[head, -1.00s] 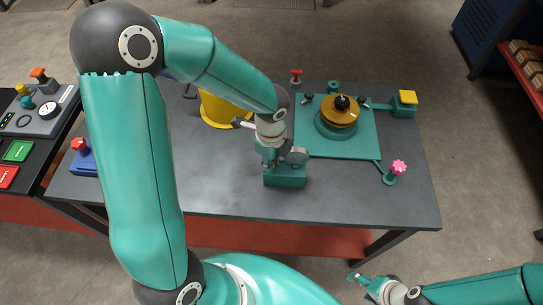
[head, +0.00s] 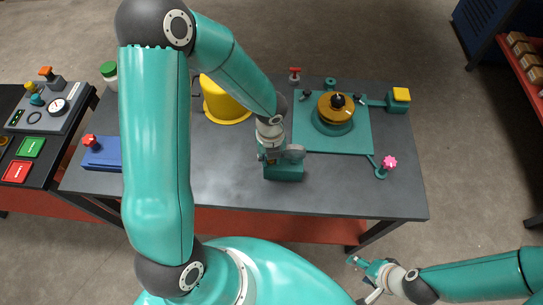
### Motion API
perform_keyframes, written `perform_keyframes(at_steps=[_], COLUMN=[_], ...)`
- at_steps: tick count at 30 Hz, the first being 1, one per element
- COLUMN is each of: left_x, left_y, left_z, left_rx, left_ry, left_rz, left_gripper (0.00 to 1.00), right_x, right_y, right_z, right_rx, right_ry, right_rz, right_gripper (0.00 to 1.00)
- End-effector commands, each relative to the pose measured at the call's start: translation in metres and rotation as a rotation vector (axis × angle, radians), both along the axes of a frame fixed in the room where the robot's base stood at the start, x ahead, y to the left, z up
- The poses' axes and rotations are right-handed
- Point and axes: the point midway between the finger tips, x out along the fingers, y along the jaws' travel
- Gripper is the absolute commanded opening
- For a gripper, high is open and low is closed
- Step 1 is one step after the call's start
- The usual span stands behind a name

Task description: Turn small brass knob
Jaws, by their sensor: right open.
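No small brass knob can be made out for certain. A teal block (head: 284,173) with a grey disc (head: 294,152) stands near the front middle of the table. My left gripper (head: 269,157) is down at this block's left side; its fingers are too small and covered to tell whether they are open or touching. A brass-coloured round piece (head: 326,106) with a black knob (head: 338,100) on top sits on a teal plate (head: 352,141), behind and right of that gripper. My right gripper (head: 362,272) is open and empty, in front of the table's front edge.
A blue box (head: 101,154) is at left. The table's front right is clear.

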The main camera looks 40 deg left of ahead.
Motion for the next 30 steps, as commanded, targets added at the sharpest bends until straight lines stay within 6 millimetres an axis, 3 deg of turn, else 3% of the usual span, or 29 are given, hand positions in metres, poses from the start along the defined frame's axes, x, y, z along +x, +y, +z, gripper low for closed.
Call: perform_keyframes(at_steps=[6, 14, 24, 27, 30], left_x=[0.001, 0.003, 0.006, 0.006, 0.004], left_y=[-0.001, -0.002, -0.003, -0.004, -0.005], left_z=[-0.001, -0.003, -0.005, -0.005, -0.005], left_rx=[-0.005, -0.005, -0.007, -0.008, -0.007], left_ry=[-0.004, -0.010, -0.019, -0.018, -0.015], left_rz=[0.000, 0.050, 0.559, 0.715, 0.869], left_gripper=[0.52, 0.51, 0.49, 0.59, 0.59], right_x=[0.000, 0.000, 0.000, 0.000, 0.000], right_y=[0.000, 0.000, 0.000, 0.000, 0.000], right_z=[-0.001, -0.007, -0.049, -0.061, -0.073], right_rx=[0.000, 0.000, 0.000, 0.000, 0.000], right_ry=[0.000, 0.000, 0.000, 0.000, 0.000], right_rz=[0.000, 0.000, 0.000, 0.000, 0.000], right_gripper=[0.65, 0.65, 0.65, 0.65, 0.65])
